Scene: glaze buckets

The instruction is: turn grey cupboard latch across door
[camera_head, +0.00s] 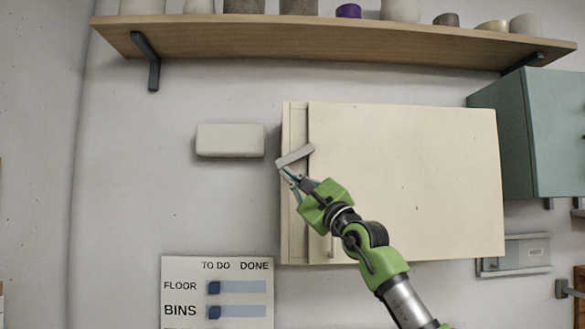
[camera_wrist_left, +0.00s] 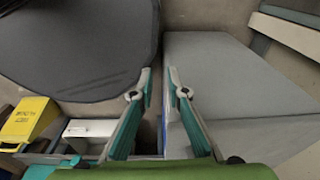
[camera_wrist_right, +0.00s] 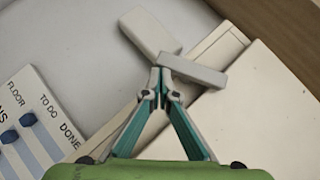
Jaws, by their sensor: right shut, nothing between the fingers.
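The grey latch (camera_head: 295,156) is a short bar at the upper left edge of the cream cupboard (camera_head: 420,180). It lies tilted, its right end higher in the head view, and reaches from the side frame to the door's left edge. The right wrist view also shows the latch (camera_wrist_right: 200,73). My right gripper (camera_head: 284,173) is shut and empty, its fingertips at the latch's lower left end; they look touching or very close. My left gripper (camera_wrist_left: 158,78) shows only in its own wrist view, open with nothing between its fingers.
A white box (camera_head: 230,140) is on the wall left of the cupboard. A wooden shelf (camera_head: 330,45) with pots runs above. A teal cabinet (camera_head: 555,130) is at right. A TO DO/DONE board (camera_head: 218,290) is lower left. A yellow bin (camera_wrist_left: 30,120) is near my left gripper.

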